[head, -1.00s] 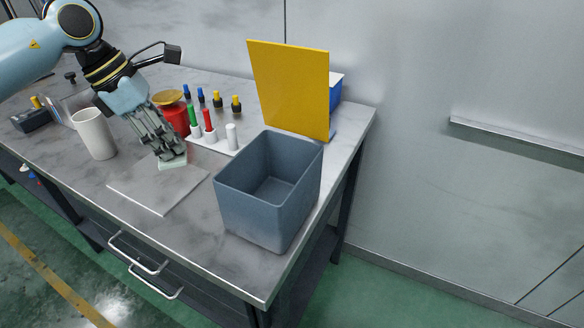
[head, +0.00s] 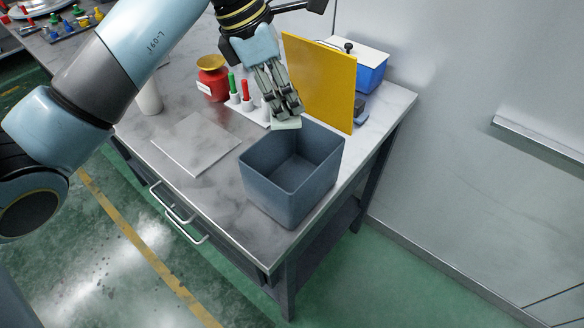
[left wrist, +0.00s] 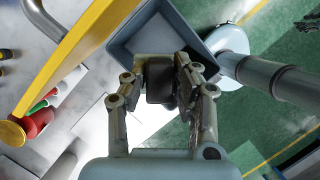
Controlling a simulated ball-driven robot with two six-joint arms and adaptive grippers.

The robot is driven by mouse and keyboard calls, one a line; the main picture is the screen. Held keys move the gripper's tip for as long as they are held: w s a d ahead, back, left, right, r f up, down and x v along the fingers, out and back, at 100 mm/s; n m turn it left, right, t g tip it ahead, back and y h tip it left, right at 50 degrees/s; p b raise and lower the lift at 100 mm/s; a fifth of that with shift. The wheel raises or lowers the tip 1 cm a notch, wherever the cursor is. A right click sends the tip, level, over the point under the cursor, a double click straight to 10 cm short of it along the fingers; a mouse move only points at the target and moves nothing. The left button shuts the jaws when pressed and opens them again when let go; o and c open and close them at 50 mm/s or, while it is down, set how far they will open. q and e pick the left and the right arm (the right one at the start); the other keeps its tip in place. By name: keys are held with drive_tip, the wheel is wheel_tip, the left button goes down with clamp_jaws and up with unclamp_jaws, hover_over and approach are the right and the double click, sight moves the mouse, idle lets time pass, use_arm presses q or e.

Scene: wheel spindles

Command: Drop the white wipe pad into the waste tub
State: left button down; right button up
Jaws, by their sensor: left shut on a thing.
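My left gripper (head: 285,110) is shut on the white wipe pad (head: 287,123), a thin pale block under its fingertips. It holds the pad at the far rim of the waste tub, above it or just behind it; the exact height is hard to tell. The waste tub (head: 275,192) is an open blue-grey bin standing upright at the table's front right corner, and its visible inside looks empty. In the left wrist view the gripper's fingers (left wrist: 163,72) point toward the tub (left wrist: 183,20) and hide part of it.
A yellow upright panel (head: 322,85) stands close to the gripper's right, with a blue box (head: 370,73) behind it. A white rack with green and red markers (head: 246,91) and a red pot (head: 212,82) are to the left. A flat grey plate (head: 195,143) lies left of the tub.

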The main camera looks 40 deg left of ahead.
use_arm(q)
wheel_tip(320, 180, down, 2)
drive_tip(key=shift+f+b, duration=0.2)
drive_tip(key=shift+b, duration=0.3)
drive_tip(key=c, duration=1)
unclamp_jaws()
drive_tip(key=shift+o, duration=0.2)
drive_tip(key=v, duration=1.2)
